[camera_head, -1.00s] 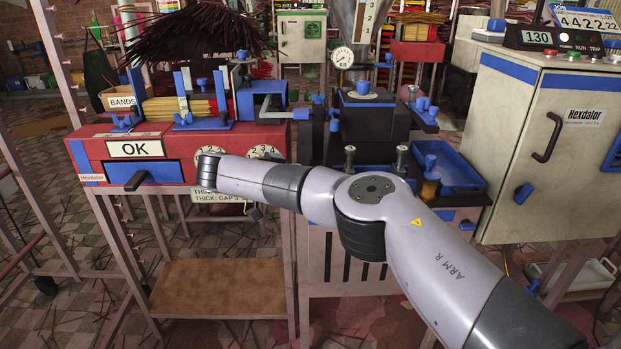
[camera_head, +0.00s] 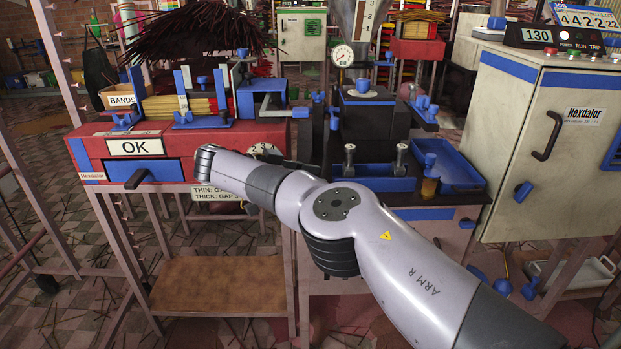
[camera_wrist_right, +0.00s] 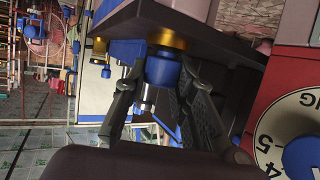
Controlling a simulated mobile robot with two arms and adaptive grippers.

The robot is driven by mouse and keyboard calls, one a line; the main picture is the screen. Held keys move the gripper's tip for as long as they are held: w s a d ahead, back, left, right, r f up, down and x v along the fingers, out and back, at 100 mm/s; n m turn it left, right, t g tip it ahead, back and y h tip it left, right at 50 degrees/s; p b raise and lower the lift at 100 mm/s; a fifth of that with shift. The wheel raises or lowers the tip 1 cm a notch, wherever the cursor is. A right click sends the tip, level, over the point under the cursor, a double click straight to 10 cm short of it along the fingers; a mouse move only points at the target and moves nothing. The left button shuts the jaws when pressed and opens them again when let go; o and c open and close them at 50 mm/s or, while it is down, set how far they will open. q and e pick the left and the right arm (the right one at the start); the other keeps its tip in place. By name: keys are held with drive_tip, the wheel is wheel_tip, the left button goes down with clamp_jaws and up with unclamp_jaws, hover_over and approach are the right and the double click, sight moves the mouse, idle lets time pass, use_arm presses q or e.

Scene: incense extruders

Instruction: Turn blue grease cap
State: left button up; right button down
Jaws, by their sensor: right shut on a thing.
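The blue grease cap (camera_wrist_right: 160,72) with a brass collar (camera_wrist_right: 166,40) above it shows in the right wrist view, under a dark ledge. My right gripper (camera_wrist_right: 160,80) has one finger on each side of the cap and is shut on it. In the head view my right forearm reaches left across the front of the machines. Its dark fingers (camera_head: 288,160) show only partly behind the wrist, and I cannot make out the cap there. My left gripper is not in view.
The red machine (camera_head: 85,150) with a numbered dial (camera_wrist_right: 285,130) stands close beside the gripper. A blue tray (camera_head: 455,165) and metal posts (camera_head: 349,158) are on the dark extruder bench. A cream cabinet (camera_head: 545,150) stands at right. Brown lower shelf (camera_head: 220,285) is bare.

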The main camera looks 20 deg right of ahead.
drive_tip(key=c, duration=1.3)
unclamp_jaws()
wheel_tip(320, 180, up, 10)
drive_tip(key=shift+f, duration=0.1)
